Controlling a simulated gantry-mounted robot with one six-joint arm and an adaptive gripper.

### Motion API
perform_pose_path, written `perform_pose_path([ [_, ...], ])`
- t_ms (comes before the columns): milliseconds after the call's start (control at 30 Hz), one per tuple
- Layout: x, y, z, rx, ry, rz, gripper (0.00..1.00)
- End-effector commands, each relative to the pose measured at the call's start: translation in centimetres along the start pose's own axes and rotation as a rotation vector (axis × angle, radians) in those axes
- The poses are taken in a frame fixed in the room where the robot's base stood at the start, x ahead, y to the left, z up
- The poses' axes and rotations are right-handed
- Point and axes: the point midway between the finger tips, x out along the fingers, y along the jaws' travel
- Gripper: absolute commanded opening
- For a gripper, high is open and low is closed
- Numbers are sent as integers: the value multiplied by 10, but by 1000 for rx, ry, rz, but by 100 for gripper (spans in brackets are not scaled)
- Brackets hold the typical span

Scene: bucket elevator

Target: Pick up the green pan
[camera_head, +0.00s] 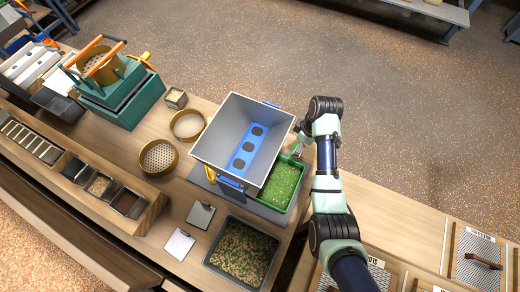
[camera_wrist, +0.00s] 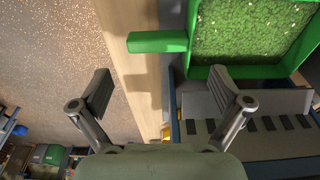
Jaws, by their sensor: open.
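The green pan (camera_head: 284,184) is a green-rimmed tray filled with green grains. It sits on the grey mat beside the grey hopper bin, to its right in the head view. In the wrist view the pan's wall (camera_wrist: 235,72) fills the top right, and its green handle (camera_wrist: 157,42) sticks out to the left. My gripper (camera_head: 299,148) is at the pan's far end in the head view. In the wrist view my gripper (camera_wrist: 165,92) is open, with its two fingers spread and nothing between them. The handle lies beyond the fingertips, apart from them.
The grey hopper bin (camera_head: 213,137) with a blue holed strip stands close to the pan. A dark tray of mixed grains (camera_head: 218,252), two round sieves (camera_head: 158,148) and clipboards (camera_head: 201,207) lie nearby. The table edge (camera_wrist: 122,70) runs close to the handle.

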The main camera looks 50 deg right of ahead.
Motion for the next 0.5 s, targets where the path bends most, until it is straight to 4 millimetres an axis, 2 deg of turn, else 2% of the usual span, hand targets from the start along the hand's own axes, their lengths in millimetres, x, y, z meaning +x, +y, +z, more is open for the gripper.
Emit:
perform_pose_path([
  [133, 6, 0, 1, 0, -1, -3, 100],
  [300, 26, 0, 0, 0, -1, -2, 100],
  [400, 29, 0, 0, 0, -1, -1, 100],
  [500, 43, 0, 0, 0, -1, -2, 100],
])
